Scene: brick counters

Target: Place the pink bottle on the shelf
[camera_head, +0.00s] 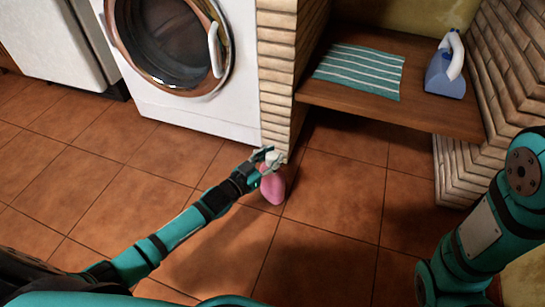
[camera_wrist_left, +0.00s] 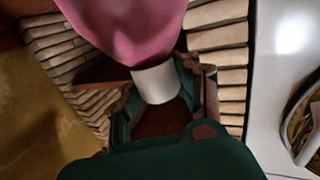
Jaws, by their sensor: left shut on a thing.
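The pink bottle (camera_head: 273,188) has a white cap and hangs above the tiled floor in the head view, in front of the brick pillar. My left gripper (camera_head: 268,161) is shut on it near the white cap. In the left wrist view the pink body (camera_wrist_left: 130,25) fills the top and the white cap (camera_wrist_left: 156,83) sits between the fingers (camera_wrist_left: 160,100). The wooden shelf (camera_head: 425,107) is to the right of the pillar, up and right of the bottle. My right gripper is not in view.
The brick pillar (camera_head: 278,75) stands between the washing machine (camera_head: 180,110) and the shelf. A brick wall (camera_head: 515,75) closes the right side.

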